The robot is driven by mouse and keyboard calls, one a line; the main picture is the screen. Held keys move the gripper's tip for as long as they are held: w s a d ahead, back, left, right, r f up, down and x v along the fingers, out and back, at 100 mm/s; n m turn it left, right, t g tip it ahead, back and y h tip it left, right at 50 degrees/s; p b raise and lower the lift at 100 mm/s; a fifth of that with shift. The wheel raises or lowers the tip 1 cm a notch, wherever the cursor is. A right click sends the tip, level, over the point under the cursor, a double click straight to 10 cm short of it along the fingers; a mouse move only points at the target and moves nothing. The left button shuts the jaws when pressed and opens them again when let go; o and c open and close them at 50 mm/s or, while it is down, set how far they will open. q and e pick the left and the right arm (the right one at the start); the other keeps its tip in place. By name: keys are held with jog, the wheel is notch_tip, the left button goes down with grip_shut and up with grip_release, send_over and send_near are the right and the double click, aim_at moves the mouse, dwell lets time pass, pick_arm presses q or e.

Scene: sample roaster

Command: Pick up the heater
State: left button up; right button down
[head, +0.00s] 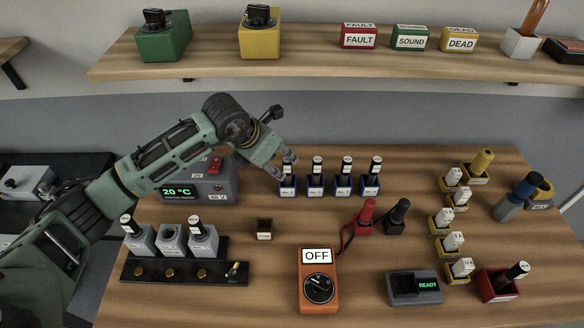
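Several small dark upright pieces with white label bands stand in a row of blue holders at the middle back of the table. No piece is clearly marked as the heater; the row's leftmost piece (288,168) is the one at my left gripper. My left gripper (281,166) reaches in from the left, with its fingers spread just beside the top of that piece. I see nothing lifted, and the fingers look apart, not closed on it. The piece still stands in its blue holder (287,187). My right gripper is not in view.
A grey unit reading 20 °C (205,188) stands beneath my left forearm. A black rack (185,272) with grey blocks is at front left. An orange meter reading OFF (318,280), a READY box (414,288) and yellow holders (450,222) stand to the right. A shelf (300,62) runs above.

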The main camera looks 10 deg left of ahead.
aim_at(287, 167)
pick_arm(q)
jog(key=p+x, duration=0.1)
jog(key=x, duration=0.2)
jog(key=p+x, duration=0.2)
jog(key=x, duration=0.1)
jog(key=shift+s+d+r, duration=0.1)
jog(key=shift+d, duration=0.3)
jog(key=shift+s+a, duration=0.15)
jog(key=shift+c, duration=0.4)
jog(key=c, duration=0.6)
grip_shut()
